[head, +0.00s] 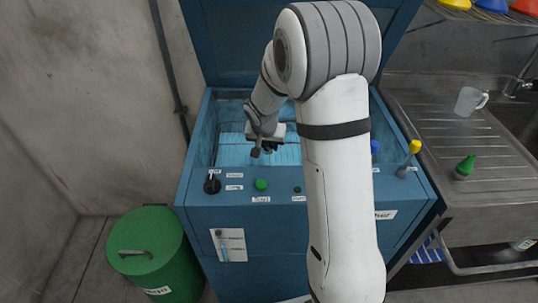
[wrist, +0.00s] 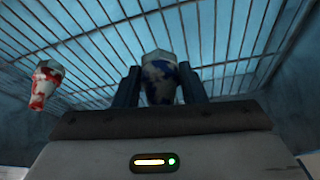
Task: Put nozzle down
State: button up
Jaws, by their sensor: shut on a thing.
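My gripper (head: 262,150) reaches down into the open blue washing cabinet (head: 200,150). In the wrist view its two dark fingers (wrist: 160,88) are shut on a white nozzle smeared with dark blue paint (wrist: 161,72). A second nozzle, white with red smears (wrist: 43,88), is to the left of the fingers, apart from them, by the wire grate (wrist: 225,40). I cannot tell whether the held nozzle touches the grate. In the head view the held nozzle is too small and dark to make out, and my arm hides part of the cabinet.
The cabinet's front panel has a black knob (head: 212,184) and a green button (head: 261,184). A yellow-topped item (head: 411,152) is at its right edge. A steel sink counter (head: 430,110) with a clear jug (head: 468,101) stands right, a green bin (head: 150,245) left.

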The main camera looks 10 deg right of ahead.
aim_at(267, 152)
jog(key=shift+f+b, duration=0.3)
jog(key=shift+f, duration=1.7)
jog(key=shift+f, duration=0.15)
jog(key=o, duration=1)
jog(key=shift+r, duration=0.55)
jog(key=v, duration=1.1)
jog(key=s+d+r+n+y, duration=0.1)
jog(key=s+r+n, duration=0.1)
jog(key=s, duration=1.1)
jog(key=s+r+n+g, duration=0.1)
jog(key=s+r, duration=0.3)
jog(key=s, duration=0.9)
jog(key=shift+d+r+n+g+y, duration=0.3)
jog(key=shift+d+n+y, duration=0.1)
jog(key=shift+n, duration=0.4)
